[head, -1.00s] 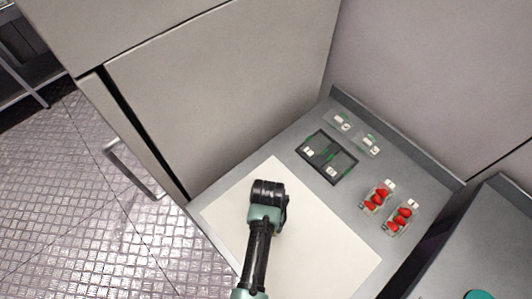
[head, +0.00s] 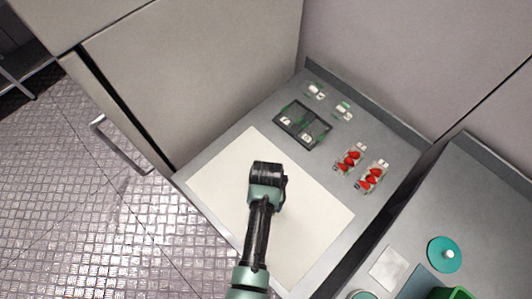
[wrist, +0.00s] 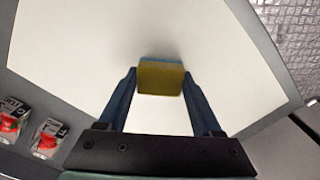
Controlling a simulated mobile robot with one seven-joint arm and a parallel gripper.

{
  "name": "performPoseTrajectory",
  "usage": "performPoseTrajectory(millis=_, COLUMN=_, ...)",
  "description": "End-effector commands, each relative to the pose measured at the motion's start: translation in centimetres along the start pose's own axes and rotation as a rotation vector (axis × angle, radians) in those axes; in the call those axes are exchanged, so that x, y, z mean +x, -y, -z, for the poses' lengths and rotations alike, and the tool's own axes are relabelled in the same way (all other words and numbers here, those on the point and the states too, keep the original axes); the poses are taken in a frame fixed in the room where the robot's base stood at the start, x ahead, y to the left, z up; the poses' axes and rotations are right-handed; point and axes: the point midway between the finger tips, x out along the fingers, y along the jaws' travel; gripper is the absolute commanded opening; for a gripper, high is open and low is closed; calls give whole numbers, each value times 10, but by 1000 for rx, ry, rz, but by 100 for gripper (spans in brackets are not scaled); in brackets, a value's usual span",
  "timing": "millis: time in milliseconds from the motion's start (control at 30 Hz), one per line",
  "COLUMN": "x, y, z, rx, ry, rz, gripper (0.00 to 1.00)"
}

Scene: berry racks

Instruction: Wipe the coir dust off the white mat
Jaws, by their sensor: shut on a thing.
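The white mat (head: 315,218) lies flat on a grey counter, and it also fills most of the wrist view (wrist: 75,55). I make out no clear brown dust on its visible part. In the wrist view my gripper (wrist: 160,84) is shut on a sponge (wrist: 160,79), yellow on the side facing me with a blue edge. The sponge is over the mat; whether it touches the mat I cannot tell. In the head view my wrist is above the middle of the mat and hides the fingers, the sponge and the mat beneath.
Behind the mat are a dark two-compartment tray (head: 303,124) and small clear packs (head: 343,109). Two punnets of red berries (head: 370,176) stand to its right. On the right counter are a teal lid (head: 444,254) and a green container (head: 452,293). A cabinet wall rises at left.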

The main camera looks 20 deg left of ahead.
Motion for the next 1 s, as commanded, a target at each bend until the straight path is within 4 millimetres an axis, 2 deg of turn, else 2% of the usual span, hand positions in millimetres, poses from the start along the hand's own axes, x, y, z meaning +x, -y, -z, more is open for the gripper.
performPoseTrajectory(millis=33, x=-10, y=0, z=1, rx=0, ry=0, rz=0, gripper=22)
performPoseTrajectory(millis=500, x=-51, y=-2, z=8, rx=1, ry=-1, rz=0, gripper=22)
performPoseTrajectory(millis=1000, x=-54, y=-2, z=9, rx=1, ry=-1, rz=0, gripper=22)
